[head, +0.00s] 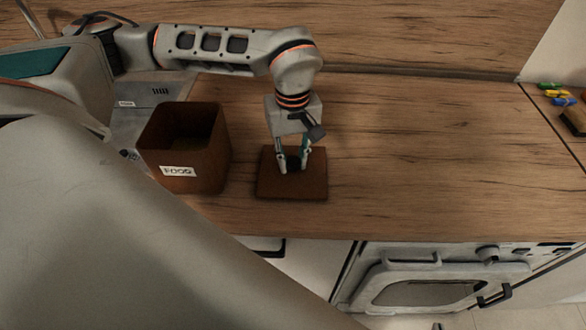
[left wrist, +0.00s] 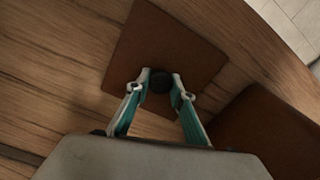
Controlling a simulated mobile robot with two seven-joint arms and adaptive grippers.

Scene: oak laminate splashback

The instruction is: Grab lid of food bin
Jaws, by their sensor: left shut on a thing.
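The food bin (head: 185,165) is a brown, square, open-topped box with a white "FOOD" label, standing on the wooden counter. Its lid (head: 305,186) is a flat brown square lying on the counter to the right of the bin, with a dark round knob (left wrist: 160,82) in its middle. My left gripper (head: 293,166) points down over the lid, its two fingers shut on the knob from either side. In the left wrist view the lid (left wrist: 180,48) shows beyond the fingertips, and part of the bin (left wrist: 262,130) shows at the right. My right gripper is not in view.
The wooden counter (head: 430,150) is clear to the right of the lid. Colourful small items (head: 555,92) and a brush-like thing (head: 574,118) lie at the far right. An oven (head: 440,280) is below the counter's front edge. The splashback (head: 420,35) rises behind.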

